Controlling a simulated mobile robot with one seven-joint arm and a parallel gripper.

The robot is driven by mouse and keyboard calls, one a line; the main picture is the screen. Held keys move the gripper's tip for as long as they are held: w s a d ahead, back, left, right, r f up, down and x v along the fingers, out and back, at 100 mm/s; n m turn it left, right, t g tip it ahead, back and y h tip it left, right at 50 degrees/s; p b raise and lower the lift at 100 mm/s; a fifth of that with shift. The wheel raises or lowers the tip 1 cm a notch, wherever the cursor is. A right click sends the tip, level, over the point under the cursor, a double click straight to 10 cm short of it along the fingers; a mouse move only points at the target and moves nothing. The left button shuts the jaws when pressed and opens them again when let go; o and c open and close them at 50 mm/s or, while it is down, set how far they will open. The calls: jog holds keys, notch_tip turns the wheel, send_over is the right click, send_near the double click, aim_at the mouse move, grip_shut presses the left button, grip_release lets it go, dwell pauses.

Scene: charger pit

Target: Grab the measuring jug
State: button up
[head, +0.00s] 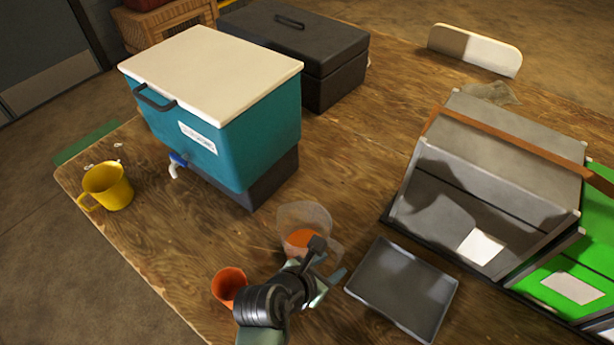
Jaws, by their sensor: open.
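A clear see-through jug (304,214), which I take to be the measuring jug, stands on the wooden table in front of the teal cooler, with orange showing in its lower part. My gripper (327,262) is open at the jug's near right side and overlaps its lower part in the picture. My wrist and fingers hide part of the jug. I cannot tell whether the fingers touch the jug or are around it.
An orange cup (229,284) stands just left of my wrist. A dark tray (402,290) lies close on the right, with grey and green bins (478,190) beyond. The teal cooler (225,130) stands behind, and a yellow mug (108,188) is far left.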

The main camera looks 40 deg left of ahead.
aim_at(340, 257)
jog(key=shift+x, duration=3.1)
jog(key=shift+w+a+r, duration=0.1)
jog(key=shift+w+r, duration=0.05)
jog(key=shift+r, duration=0.05)
grip_shut()
jog(key=shift+r, duration=0.1)
